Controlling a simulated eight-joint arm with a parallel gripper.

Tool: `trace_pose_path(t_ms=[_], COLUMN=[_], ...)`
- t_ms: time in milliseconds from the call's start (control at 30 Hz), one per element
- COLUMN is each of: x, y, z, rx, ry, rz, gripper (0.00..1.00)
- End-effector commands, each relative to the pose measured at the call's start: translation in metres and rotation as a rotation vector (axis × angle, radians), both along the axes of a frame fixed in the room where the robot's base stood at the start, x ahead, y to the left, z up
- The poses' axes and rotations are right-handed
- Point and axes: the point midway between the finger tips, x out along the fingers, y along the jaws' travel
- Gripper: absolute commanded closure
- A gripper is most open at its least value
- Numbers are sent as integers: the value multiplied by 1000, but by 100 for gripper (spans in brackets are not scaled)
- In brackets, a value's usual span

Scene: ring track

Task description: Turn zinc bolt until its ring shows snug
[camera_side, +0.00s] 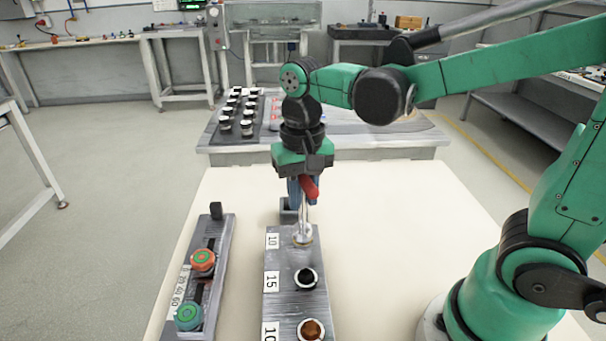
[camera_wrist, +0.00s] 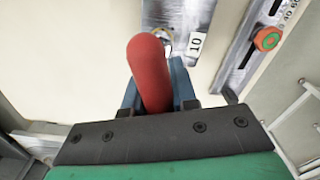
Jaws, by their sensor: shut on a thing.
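My gripper (camera_side: 301,188) has blue fingers and is shut on a red-handled tool (camera_side: 311,188), which hangs down from it. The handle (camera_wrist: 150,70) fills the middle of the wrist view. The tool's silvery lower end reaches down to the bolt position beside the upper "10" label (camera_side: 272,241) on a grey metal plate (camera_side: 283,262). The zinc bolt there is mostly hidden by the tool. A pale, yellowish ring (camera_side: 302,241) shows around its foot; its exact colour is too small to tell. In the wrist view the handle partly covers this spot.
Nearer on the plate are a black bolt (camera_side: 306,278) by "15" and a copper-brown bolt (camera_side: 311,329) by a partly cut-off label. A left-hand rail (camera_side: 225,250) carries an orange knob (camera_side: 203,261) and a teal knob (camera_side: 188,317). The cream tabletop (camera_side: 370,235) right of the plate is clear.

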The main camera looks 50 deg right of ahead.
Motion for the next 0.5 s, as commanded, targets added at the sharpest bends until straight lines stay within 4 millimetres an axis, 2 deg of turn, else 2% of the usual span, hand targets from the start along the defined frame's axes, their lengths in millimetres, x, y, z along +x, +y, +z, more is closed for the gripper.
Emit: trace_pose_path(t_ms=[500], x=[0], y=[0], z=[34], rx=[0], ry=[0], rz=[0], gripper=[100])
